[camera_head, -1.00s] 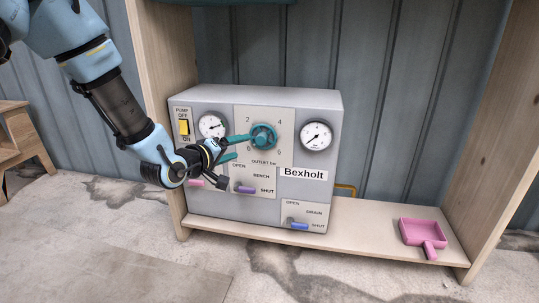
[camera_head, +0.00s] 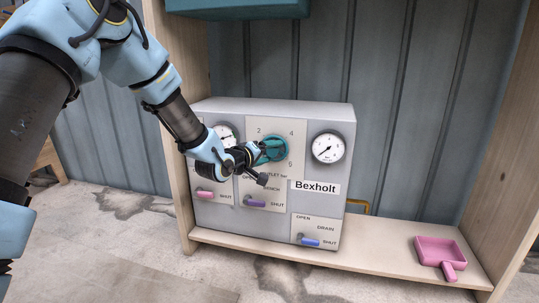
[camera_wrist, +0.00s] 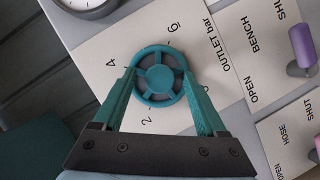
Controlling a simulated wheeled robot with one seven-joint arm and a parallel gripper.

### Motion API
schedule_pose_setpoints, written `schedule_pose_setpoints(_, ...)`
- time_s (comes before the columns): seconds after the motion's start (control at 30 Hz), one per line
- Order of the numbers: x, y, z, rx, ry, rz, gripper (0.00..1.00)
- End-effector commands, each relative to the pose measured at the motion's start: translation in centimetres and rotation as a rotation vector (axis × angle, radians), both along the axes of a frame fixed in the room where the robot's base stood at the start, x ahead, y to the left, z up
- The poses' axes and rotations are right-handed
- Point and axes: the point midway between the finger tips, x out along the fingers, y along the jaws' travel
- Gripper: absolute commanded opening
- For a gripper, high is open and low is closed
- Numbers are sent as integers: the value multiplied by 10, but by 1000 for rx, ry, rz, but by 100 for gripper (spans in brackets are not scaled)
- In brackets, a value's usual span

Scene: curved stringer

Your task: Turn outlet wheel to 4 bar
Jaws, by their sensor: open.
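The teal outlet wheel (camera_head: 277,148) is on the front of the grey Bexholt panel, inside a scale with 2, 4 and 6 visible. In the wrist view the spoked wheel (camera_wrist: 160,76) faces me. My gripper (camera_wrist: 160,73) is open, its two teal fingers on opposite sides of the rim; I cannot tell whether they touch it. In the head view my gripper (camera_head: 266,150) reaches the wheel from the left and covers its left part. No clear pointer mark shows on the wheel. The right gauge (camera_head: 328,148) has its needle toward the lower left.
A left gauge (camera_head: 224,133) is partly behind my arm. Below the wheel are a pink lever (camera_head: 205,194), a purple bench lever (camera_head: 255,202) and a blue drain lever (camera_head: 310,241). A pink dustpan (camera_head: 440,252) lies on the shelf (camera_head: 375,240) at right. Wooden uprights flank the panel.

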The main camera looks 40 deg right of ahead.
Motion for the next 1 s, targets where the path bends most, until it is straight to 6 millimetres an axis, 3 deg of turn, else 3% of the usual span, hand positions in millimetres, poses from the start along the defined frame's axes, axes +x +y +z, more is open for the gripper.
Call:
schedule_pose_setpoints(0.13, 0, 0, 0, 0, 0, 0, 72)
schedule_pose_setpoints(0.77, 0, 0, 0, 0, -1, 0, 1)
schedule_pose_setpoints(1.0, 0, 1, 0, 2, -4, 0, 0)
